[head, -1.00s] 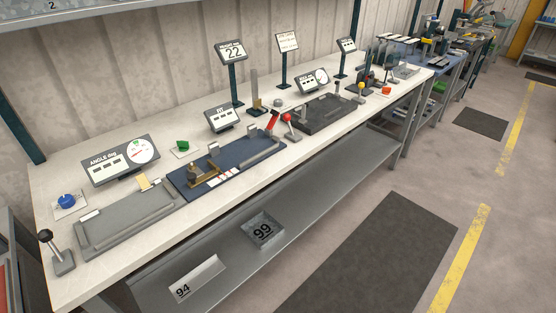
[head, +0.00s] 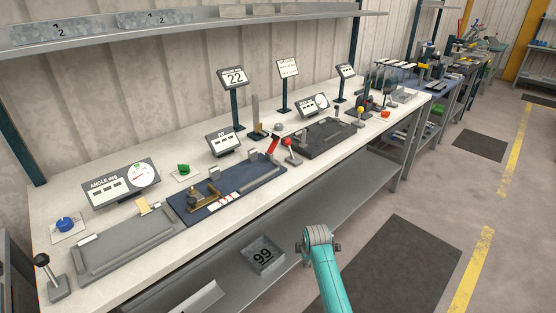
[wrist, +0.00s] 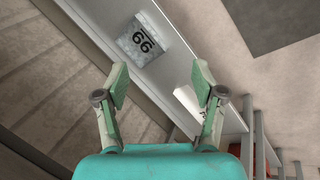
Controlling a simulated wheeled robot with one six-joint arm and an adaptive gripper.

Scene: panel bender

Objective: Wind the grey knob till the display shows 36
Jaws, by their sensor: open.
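The grey knob (head: 278,127) appears as a small grey round shape on the bench, left of the black fixture. A small tilted display panel (head: 313,105) with a round dial stands just behind it; its figures are too small to read. A post sign (head: 234,78) left of the knob reads 22. My gripper (wrist: 160,82) is open and empty in the wrist view, over the lower shelf and well away from the knob. In the head view my teal arm rises at the bottom, in front of the bench; the fingers cannot be made out there.
The bench (head: 115,275) also carries a blue knob (head: 66,224), a green knob (head: 183,169), a blue fixture (head: 190,211) and red-handled and yellow-balled levers. A box marked 99 (head: 262,254) lies on the lower shelf. An overhead shelf (head: 200,24) runs behind.

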